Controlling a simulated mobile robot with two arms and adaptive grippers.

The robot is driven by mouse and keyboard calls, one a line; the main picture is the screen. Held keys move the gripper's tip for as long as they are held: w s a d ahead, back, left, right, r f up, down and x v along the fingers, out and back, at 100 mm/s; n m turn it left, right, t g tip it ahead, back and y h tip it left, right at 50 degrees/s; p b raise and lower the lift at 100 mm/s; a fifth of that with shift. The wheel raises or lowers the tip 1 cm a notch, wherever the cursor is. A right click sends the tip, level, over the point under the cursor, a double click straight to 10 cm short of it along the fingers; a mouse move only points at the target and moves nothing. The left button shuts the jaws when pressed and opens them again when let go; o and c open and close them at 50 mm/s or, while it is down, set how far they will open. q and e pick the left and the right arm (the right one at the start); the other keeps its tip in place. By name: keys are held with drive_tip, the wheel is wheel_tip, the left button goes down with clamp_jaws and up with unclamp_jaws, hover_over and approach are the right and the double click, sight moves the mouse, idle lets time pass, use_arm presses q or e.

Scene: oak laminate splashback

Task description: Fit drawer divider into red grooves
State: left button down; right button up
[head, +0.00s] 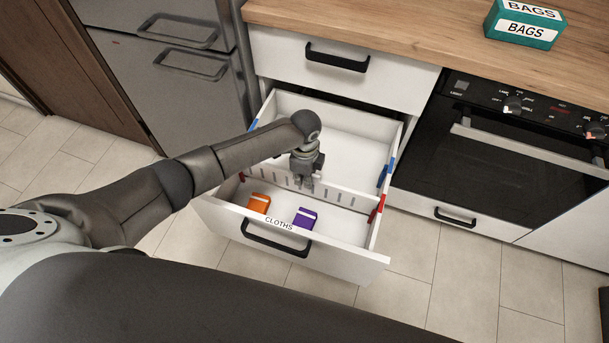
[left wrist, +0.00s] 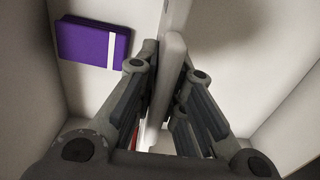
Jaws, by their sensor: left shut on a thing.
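The drawer divider (head: 342,195) is a white slotted panel lying crosswise in the open drawer. My left gripper (head: 305,184) points down and is shut on its top edge near the middle. In the left wrist view the divider (left wrist: 176,50) runs between the two fingers (left wrist: 165,75). Red groove marks show on the drawer's right wall (head: 377,208) and at the left wall (head: 242,177). The divider's ends lie close to the red marks; I cannot tell whether they sit in the grooves or how deep. My right gripper is not in view.
The drawer (head: 345,259) is labelled CLOTHS. Blue groove marks (head: 385,174) are farther back. The rear part looks clear. An oven (head: 510,160) stands at right.

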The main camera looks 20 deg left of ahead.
use_arm(q)
drive_tip(key=shift+f+b, duration=0.6)
drive_tip(key=shift+f, duration=0.6)
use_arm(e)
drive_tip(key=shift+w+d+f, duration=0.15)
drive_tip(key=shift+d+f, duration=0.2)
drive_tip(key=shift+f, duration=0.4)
use_arm(q)
drive_tip(key=shift+f+b, duration=0.3)
drive_tip(key=shift+f, duration=0.3)
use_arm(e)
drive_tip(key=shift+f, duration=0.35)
use_arm(q)
drive_tip(key=c, duration=1.4)
unclamp_jaws()
drive_tip(key=shift+c, duration=0.2)
drive_tip(key=shift+r, duration=4)
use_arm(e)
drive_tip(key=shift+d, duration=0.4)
use_arm(q)
drive_tip(key=shift+r, duration=0.15)
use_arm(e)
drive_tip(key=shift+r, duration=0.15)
